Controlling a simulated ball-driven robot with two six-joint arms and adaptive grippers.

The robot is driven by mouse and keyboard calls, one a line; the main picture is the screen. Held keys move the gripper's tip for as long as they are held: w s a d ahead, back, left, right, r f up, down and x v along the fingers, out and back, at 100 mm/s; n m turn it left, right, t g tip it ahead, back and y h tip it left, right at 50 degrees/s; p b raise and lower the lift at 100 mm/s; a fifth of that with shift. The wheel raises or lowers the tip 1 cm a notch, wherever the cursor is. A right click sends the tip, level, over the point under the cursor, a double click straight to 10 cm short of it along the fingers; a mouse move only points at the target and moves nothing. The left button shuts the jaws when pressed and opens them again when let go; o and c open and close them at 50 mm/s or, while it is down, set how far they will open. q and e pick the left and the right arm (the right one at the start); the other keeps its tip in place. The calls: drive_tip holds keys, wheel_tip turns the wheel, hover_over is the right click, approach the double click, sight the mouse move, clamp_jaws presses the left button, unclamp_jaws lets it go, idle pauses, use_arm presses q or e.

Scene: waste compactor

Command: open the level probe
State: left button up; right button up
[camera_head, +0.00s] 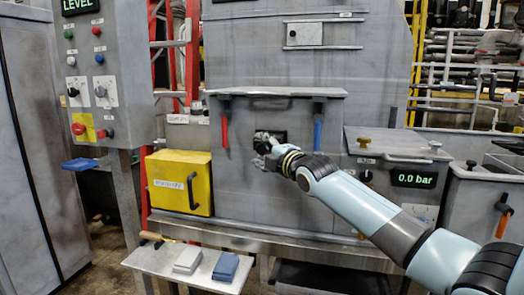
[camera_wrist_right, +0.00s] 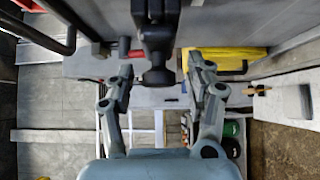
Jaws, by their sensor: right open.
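The head view shows a small black fitting (camera_head: 276,134) on the front of the grey compactor body, partly hidden by my right gripper (camera_head: 263,152). None of the labels I can read names it as the level probe. In the right wrist view a black fitting with a rounded knob end (camera_wrist_right: 157,74) sits between the two spread fingers of my right gripper (camera_wrist_right: 160,66). The fingers stand on either side of it with gaps and are not closed on it. A display reading LEVEL (camera_head: 80,6) is at the top left. My left gripper is not in view.
Red (camera_head: 225,130) and blue (camera_head: 317,132) handles hang under a ledge on either side of the fitting. A yellow box (camera_head: 180,182) is at lower left. A 0.0 bar display (camera_head: 413,179) is to the right.

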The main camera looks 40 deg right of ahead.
drive_tip(key=shift+w, duration=0.3)
clamp_jaws()
idle(0.3)
